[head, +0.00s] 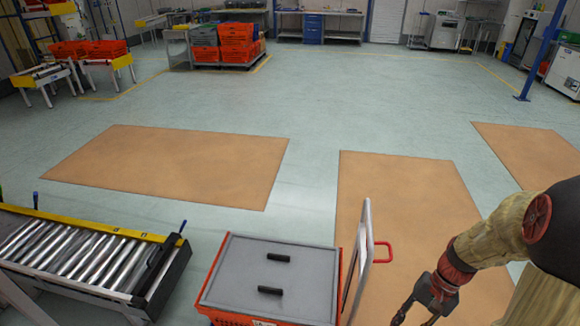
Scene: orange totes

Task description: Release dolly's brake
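A wheeled-dolly-like unit (225,316) stands at the bottom centre, with a red-orange body and a flat grey top carrying two black grips. A thin grey upright frame (363,235) rises along its right side, and a red handle (384,252) sticks out from that side. I cannot make out a brake; the lower part is cut off by the picture's bottom edge. My gripper (416,318) hangs at the bottom right, apart from the unit and to the right of the upright frame. Its dark fingers look spread and empty, with their tips near the bottom edge.
A roller conveyor (75,258) with a yellow rail stands close on the left. Brown floor mats (170,165) lie beyond, with clear floor around them. Orange totes (237,36) are stacked far back, and more orange totes (88,50) stand at the far left. A blue post (537,55) stands at right.

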